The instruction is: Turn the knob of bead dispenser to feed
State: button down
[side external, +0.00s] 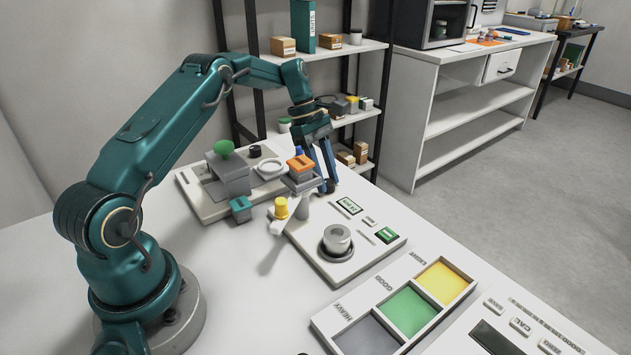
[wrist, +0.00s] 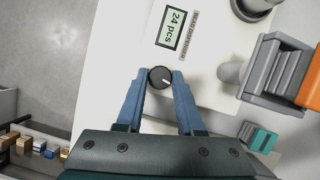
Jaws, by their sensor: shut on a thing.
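The bead dispenser's knob (wrist: 160,77) is small, round and black with a white pointer mark, which points to the lower right in the wrist view. My gripper (wrist: 158,80) has its two blue fingers on either side of the knob, shut on it. In the side external view my gripper (side external: 328,185) reaches down at the far edge of the white dispenser panel (side external: 370,245), and the fingers largely hide the knob. The display (wrist: 172,27) reads "24 pcs", beside the label "BEAD DISPENSER" (wrist: 188,36).
An orange-topped grey block (side external: 300,170) stands close beside my fingers. A metal cup (side external: 337,239) sits on the panel. A yellow-capped piece (side external: 281,208) is to the left. A sorting tray (side external: 340,318) marked HEAVY, GOOD and LIGHT lies nearer the front. Shelves (side external: 340,50) stand behind.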

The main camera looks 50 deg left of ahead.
aim_at(326, 180)
jog(key=shift+w+m+g, duration=0.1)
jog(key=shift+m+g, duration=0.2)
jog(key=shift+m, duration=0.5)
jog(key=c, duration=0.5)
grip_release()
jog(key=shift+r, duration=2)
jog(key=s+a+r, duration=0.4)
jog(key=s+a, duration=0.1)
jog(key=s+a+r, duration=0.3)
jog(key=shift+s+a, duration=0.15)
jog(key=shift+c, duration=0.2)
